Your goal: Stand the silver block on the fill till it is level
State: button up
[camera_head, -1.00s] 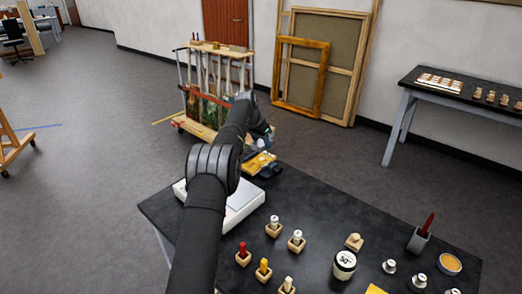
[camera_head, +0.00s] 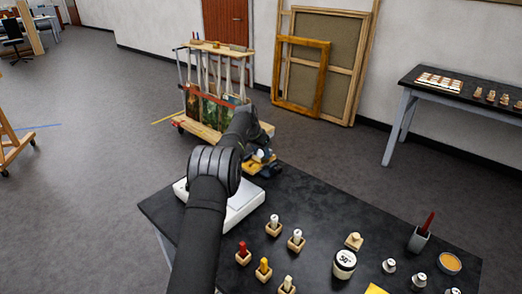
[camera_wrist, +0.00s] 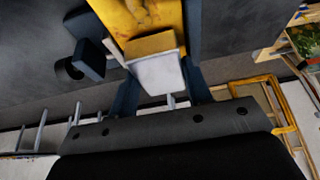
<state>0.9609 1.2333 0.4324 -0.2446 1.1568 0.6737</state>
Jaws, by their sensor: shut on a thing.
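My gripper (camera_head: 259,153) is over the far edge of the dark table. In the wrist view my gripper (camera_wrist: 160,72) is shut on the pale silver block (camera_wrist: 158,75), which sits between its two dark blue fingers. The gilt fragment (camera_wrist: 140,14) is yellow with worn marks and lies just beyond the block. It also shows below my gripper in the head view (camera_head: 256,170). An ochre patch borders the block's far edge. I cannot tell whether the block touches the fragment, and I cannot make out the fill.
A dark blue clamp (camera_wrist: 88,60) with a black knob stands beside the fragment. A white box-like base (camera_head: 245,205) lies under my arm. Small wooden holders with coloured bottles, a white jar (camera_head: 344,264) and a grey pen cup (camera_head: 418,239) occupy the table's front and right.

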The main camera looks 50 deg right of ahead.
jog(key=o, duration=1.2)
jog(key=shift+w+r, duration=0.1)
jog(key=shift+w, duration=0.05)
jog(key=shift+r, duration=0.4)
jog(key=v, duration=1.2)
jog(key=shift+r, duration=0.15)
jog(key=shift+d, duration=0.1)
jog(key=x, duration=1.2)
jog(key=shift+s+f, duration=0.2)
jog(key=shift+f, duration=0.35)
